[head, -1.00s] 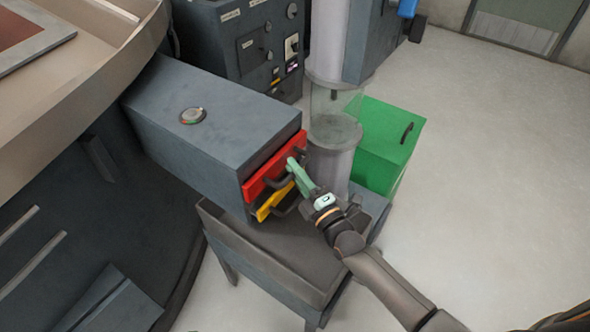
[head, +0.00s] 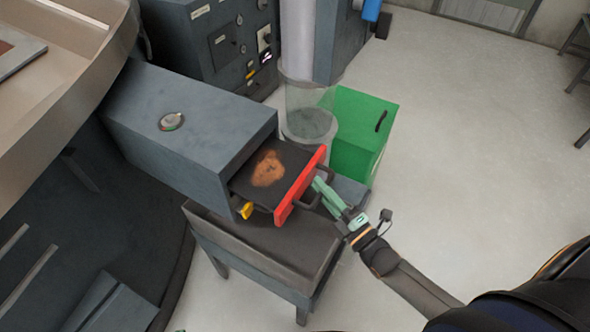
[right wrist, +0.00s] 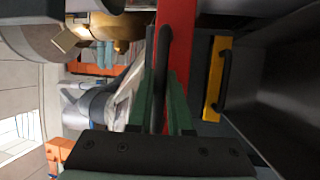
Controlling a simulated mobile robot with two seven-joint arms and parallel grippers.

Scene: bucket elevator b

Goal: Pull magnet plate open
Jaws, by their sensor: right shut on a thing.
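The magnet plate is a dark drawer-like plate (head: 245,185) with a red front (head: 299,187) and a black handle. It stands partly pulled out of the grey housing (head: 190,120), and a rusty-brown patch lies on its top. My right gripper (head: 318,186) is shut on the handle of the red front. In the right wrist view the red front (right wrist: 175,45) runs upright behind the green fingers (right wrist: 163,100). A yellow front (head: 246,210) sits below the red one, mostly hidden; it also shows in the right wrist view (right wrist: 215,80). My left gripper is not in view.
A grey stand (head: 265,245) is under the open plate. A clear tube (head: 309,110) and a green box (head: 362,135) with a black handle stand behind it. The floor (head: 470,140) to the right is clear.

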